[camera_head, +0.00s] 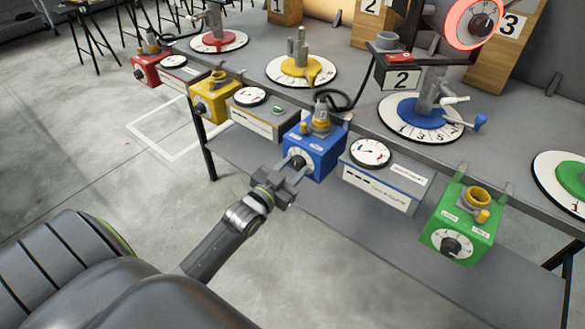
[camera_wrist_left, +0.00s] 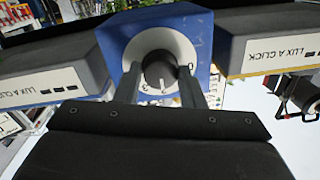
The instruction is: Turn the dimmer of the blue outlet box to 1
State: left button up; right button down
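The blue outlet box (camera_head: 318,150) sits at the front edge of the grey bench. Its front has a white dial with a dark dimmer knob (camera_wrist_left: 160,72). In the left wrist view a digit 0 shows right of the knob and a 3 at its lower left; the knob's white mark points down in the picture. My left gripper (camera_head: 286,181) is in front of this box. In the wrist view its two fingers (camera_wrist_left: 160,78) are apart, one on each side of the knob, with narrow gaps; contact is not clear. My right gripper is not in view.
A meter box (camera_head: 388,187) stands right of the blue box, and another (camera_head: 262,122) left of it. Green (camera_head: 462,225), yellow (camera_head: 212,98) and red (camera_head: 147,70) outlet boxes line the same edge. A blue numbered disc (camera_head: 425,117) lies behind. Open floor is in front.

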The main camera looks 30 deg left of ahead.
pick_arm(q)
jog(key=c, duration=0.5)
